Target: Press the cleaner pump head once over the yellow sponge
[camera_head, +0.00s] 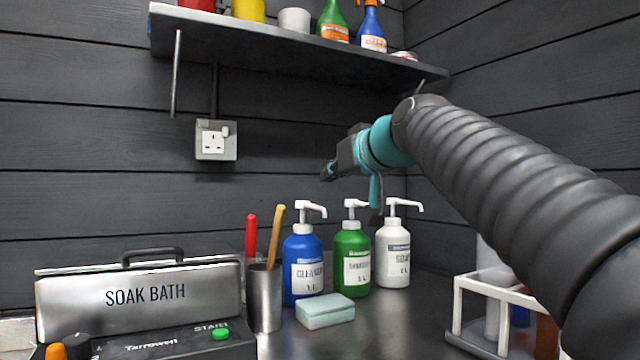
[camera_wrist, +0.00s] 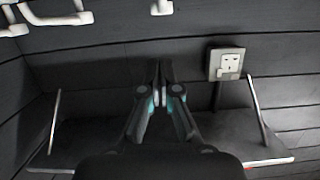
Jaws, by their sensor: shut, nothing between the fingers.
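The cleaner bottle (camera_head: 303,262) is blue with a white pump head (camera_head: 311,209), upright on the counter. A pale blue-green sponge (camera_head: 325,311) lies in front of it, right of below the spout; I see no yellow sponge. My gripper (camera_head: 328,173) is shut and empty, above and slightly right of the cleaner pump, apart from it. In the wrist view my closed fingers (camera_wrist: 162,68) point toward the dark wall. White pump heads show at that view's top edge; the one nearest the middle (camera_wrist: 161,7) appears to be the cleaner's.
Green (camera_head: 351,259) and white (camera_head: 393,254) pump bottles stand right of the cleaner. A metal cup (camera_head: 264,300) with red and yellow handles stands left, beside the soak bath (camera_head: 145,293). A white rack (camera_head: 480,287) is at right. A shelf (camera_head: 290,48) hangs above.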

